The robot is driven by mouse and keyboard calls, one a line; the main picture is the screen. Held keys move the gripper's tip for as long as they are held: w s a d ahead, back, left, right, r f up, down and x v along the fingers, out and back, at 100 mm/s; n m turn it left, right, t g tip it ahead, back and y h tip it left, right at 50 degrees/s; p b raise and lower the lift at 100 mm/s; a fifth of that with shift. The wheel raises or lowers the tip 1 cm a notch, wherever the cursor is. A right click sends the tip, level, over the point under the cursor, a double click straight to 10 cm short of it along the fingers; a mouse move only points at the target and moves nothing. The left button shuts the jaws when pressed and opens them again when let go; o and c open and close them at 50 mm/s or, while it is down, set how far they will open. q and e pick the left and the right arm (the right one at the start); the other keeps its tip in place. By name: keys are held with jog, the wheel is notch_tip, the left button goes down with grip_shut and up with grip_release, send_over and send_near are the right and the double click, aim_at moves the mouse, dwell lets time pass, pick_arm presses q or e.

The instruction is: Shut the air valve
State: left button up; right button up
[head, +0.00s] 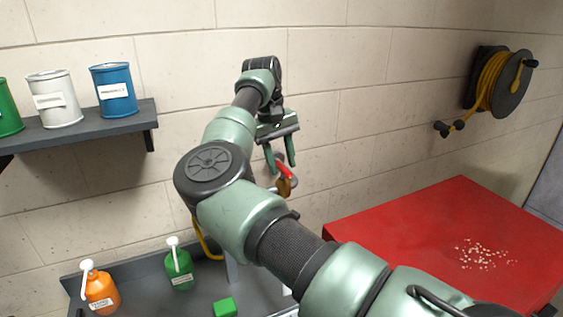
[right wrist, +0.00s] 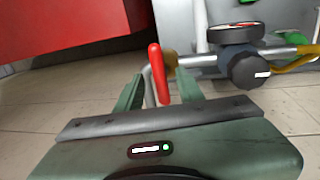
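The air valve has a red lever handle (head: 285,171) in front of the wall, with a brownish body (head: 284,187) just below it. My right gripper (head: 280,159) is at the lever, pointing down, with its two green fingers apart. In the right wrist view, the red lever (right wrist: 158,74) stands between the open fingers of the gripper (right wrist: 158,88), with a gap on each side. The lever's brass pivot (right wrist: 170,66) sits on a grey pipe (right wrist: 192,61). My arm hides part of the pipework in the head view. My left gripper is not in view.
Beside the valve are a round gauge (right wrist: 237,32) and a dark knob (right wrist: 250,70). A red cabinet top (head: 420,235) with scattered pale bits stands at right. A grey bench holds orange (head: 102,293) and green (head: 180,268) bottles. A shelf (head: 90,125) with cans and a hose reel (head: 507,85) are on the walls.

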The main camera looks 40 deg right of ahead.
jog(key=shift+r+b, duration=0.3)
jog(key=shift+r, duration=0.15)
notch_tip(320, 180, up, 7)
jog(key=a+b, duration=0.1)
jog(key=shift+w+a+f, duration=0.15)
jog(key=shift+w+a, duration=0.05)
jog(key=shift+w, duration=0.05)
dwell(0.4)
